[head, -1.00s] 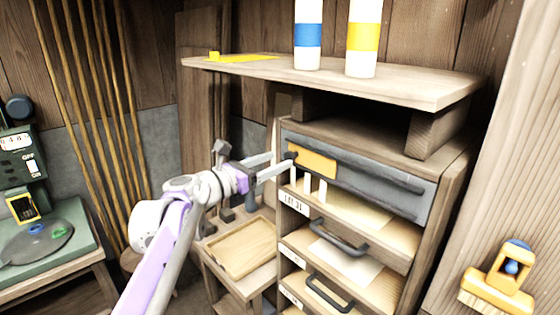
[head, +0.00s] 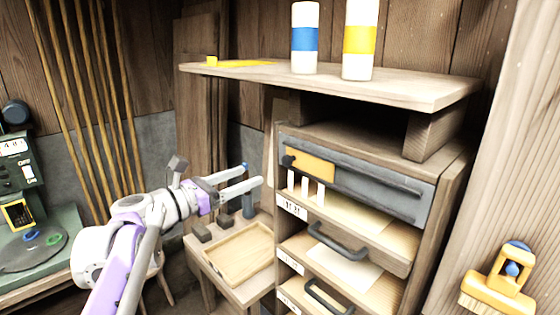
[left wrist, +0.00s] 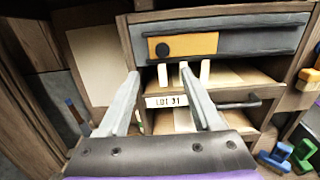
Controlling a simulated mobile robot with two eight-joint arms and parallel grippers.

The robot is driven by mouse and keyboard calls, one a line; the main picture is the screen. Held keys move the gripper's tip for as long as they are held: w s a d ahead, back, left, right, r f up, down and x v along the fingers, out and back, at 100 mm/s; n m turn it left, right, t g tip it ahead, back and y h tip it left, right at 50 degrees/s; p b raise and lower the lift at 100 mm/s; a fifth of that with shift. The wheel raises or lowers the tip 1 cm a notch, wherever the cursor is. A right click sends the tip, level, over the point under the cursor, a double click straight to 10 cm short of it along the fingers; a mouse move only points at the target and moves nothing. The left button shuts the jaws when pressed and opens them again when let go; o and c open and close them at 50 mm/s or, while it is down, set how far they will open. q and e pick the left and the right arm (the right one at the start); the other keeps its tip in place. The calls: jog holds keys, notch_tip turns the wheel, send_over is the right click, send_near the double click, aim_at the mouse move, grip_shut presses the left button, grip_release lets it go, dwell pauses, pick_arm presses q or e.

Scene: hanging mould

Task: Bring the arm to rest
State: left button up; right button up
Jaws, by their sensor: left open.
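My left arm (head: 125,250) comes in from the lower left in the head view. My left gripper (head: 253,174) is open and empty, its two grey fingers pointing right toward the cabinet. The fingertips are apart from the grey front with the yellow plate (head: 309,164) and black knob. In the left wrist view, the open gripper (left wrist: 158,74) has its fingers spread below the yellow plate (left wrist: 190,45), with nothing between them being gripped. My right gripper is in neither view.
A wooden cabinet has open shelves with black handles (head: 338,240) and several white pegs. Above it, a shelf (head: 400,88) holds two banded white cylinders. A low bench with a wooden tray (head: 240,250) stands below the gripper. A green scale (head: 35,245) stands at the left.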

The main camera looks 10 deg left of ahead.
pick_arm(q)
jog(key=s+d+f+m+g+y, duration=0.2)
jog(key=s+d+f+m+g, duration=0.15)
jog(key=s+f+m, duration=0.4)
jog(key=s+d+f+m+g+y, duration=0.1)
jog(key=s+d+f+m+g, duration=0.3)
jog(key=f, duration=0.7)
jog(key=s+a+f+m+y, duration=0.3)
jog(key=s+f+m, duration=0.5)
jog(key=f, duration=0.1)
jog(key=s+a+f+m+g+y, duration=0.1)
jog(key=s+a+f+m+y, duration=0.2)
jog(key=s+f+m, duration=0.5)
notch_tip(320, 180, down, 2)
jog(key=shift+s+f+m+y, duration=0.1)
jog(key=shift+s+m+y, duration=0.1)
jog(key=shift+m+y, duration=0.55)
jog(key=shift+g, duration=0.25)
